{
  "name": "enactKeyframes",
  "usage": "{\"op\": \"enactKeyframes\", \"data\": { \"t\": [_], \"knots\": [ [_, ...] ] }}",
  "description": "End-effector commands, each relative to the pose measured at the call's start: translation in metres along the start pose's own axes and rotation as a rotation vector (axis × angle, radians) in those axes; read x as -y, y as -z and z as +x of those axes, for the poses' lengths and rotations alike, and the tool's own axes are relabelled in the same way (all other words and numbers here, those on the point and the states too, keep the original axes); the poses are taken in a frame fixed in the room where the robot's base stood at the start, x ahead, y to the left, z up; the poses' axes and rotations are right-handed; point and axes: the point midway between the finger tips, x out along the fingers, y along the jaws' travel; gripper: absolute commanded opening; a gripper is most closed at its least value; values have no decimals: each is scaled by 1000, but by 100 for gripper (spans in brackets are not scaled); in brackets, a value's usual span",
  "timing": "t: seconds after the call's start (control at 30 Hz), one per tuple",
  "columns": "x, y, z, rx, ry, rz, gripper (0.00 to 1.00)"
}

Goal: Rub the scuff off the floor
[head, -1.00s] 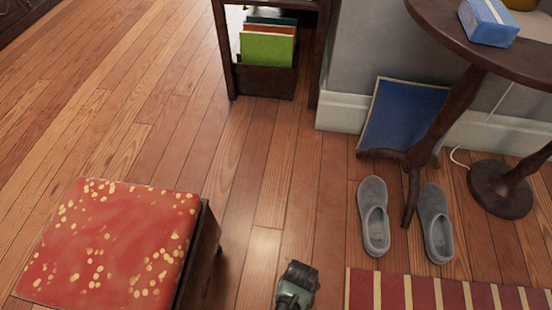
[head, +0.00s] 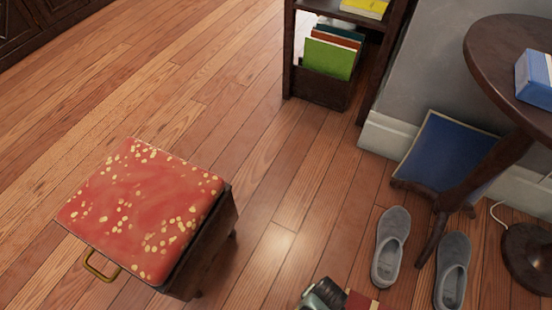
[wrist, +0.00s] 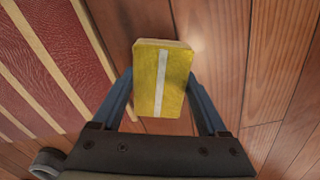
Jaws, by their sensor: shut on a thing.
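My gripper (wrist: 161,82) is shut on a yellow block (wrist: 160,90) with a white stripe along its top, perhaps a sponge. The block sits between the two blue fingers, over the wood floor (wrist: 275,60) in the wrist view. I cannot tell whether it touches the floor. In the head view only part of my arm shows at the bottom edge, and the block is not seen. I cannot make out a scuff on the visible floor (head: 215,110) in either view.
A red-topped stool (head: 140,210) stands at left. Grey slippers (head: 391,245), a round table (head: 500,70) and a blue panel (head: 445,155) are at right. A bookcase (head: 320,88) stands at the back. The floor at upper left is clear.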

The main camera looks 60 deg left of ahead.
Motion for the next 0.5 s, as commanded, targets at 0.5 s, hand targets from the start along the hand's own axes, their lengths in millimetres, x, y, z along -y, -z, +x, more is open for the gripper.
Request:
{"op": "enactKeyframes", "data": {
  "t": [0.5],
  "knots": [
    [-2, 0, -48, 2, 0, 1, 24]
  ]
}}
